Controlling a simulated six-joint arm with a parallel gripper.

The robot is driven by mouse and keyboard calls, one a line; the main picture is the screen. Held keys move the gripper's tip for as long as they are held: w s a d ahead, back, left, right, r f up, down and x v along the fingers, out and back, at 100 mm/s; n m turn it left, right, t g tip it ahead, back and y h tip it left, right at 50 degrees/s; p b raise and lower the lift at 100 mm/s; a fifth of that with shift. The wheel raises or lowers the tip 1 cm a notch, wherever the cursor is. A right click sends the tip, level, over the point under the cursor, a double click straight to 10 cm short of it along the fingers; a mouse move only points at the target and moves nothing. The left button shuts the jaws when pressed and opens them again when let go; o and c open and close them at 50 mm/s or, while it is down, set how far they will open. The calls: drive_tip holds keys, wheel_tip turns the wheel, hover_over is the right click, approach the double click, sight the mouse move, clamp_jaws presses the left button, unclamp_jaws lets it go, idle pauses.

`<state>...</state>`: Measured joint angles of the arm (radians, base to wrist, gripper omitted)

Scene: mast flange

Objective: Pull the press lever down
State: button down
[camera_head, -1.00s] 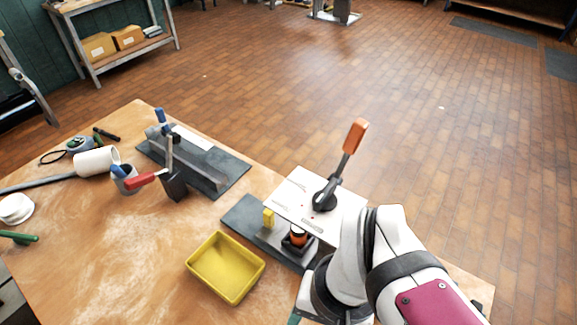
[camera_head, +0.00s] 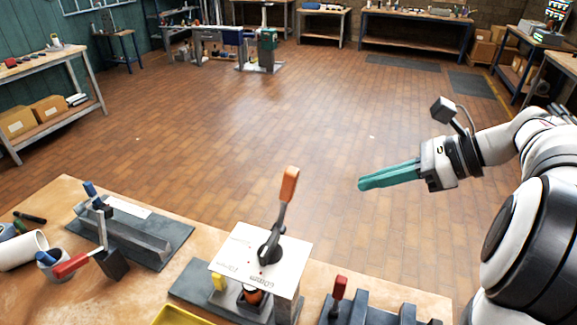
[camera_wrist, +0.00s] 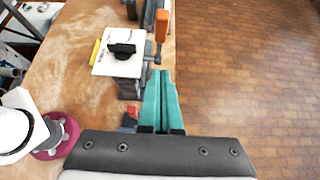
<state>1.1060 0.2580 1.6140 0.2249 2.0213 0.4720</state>
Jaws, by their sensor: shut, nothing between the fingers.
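The press lever (camera_head: 284,205) has an orange grip and a dark arm. It stands raised, leaning a little to the right, on a dark pivot on the press's white top plate (camera_head: 245,262). In the wrist view the orange lever grip (camera_wrist: 161,25) is beyond my fingertips, with the white plate (camera_wrist: 104,62) to the left. My gripper (camera_head: 362,184) has teal fingers, shut together and empty, pointing left in the head view. It is to the right of the lever and apart from it. The fingers also show in the wrist view (camera_wrist: 160,82).
A red-handled tool (camera_head: 339,290) stands to the right of the press. A yellow tray (camera_head: 178,316) is at the front. Open floor lies behind the bench.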

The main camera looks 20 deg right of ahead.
sight(295, 188)
drive_tip(key=w+a+f, duration=0.4)
drive_tip(key=w+a, duration=0.3)
drive_tip(key=shift+w+a, duration=0.2)
drive_tip(key=shift+a, duration=0.05)
drive_tip(key=shift+r, duration=0.1)
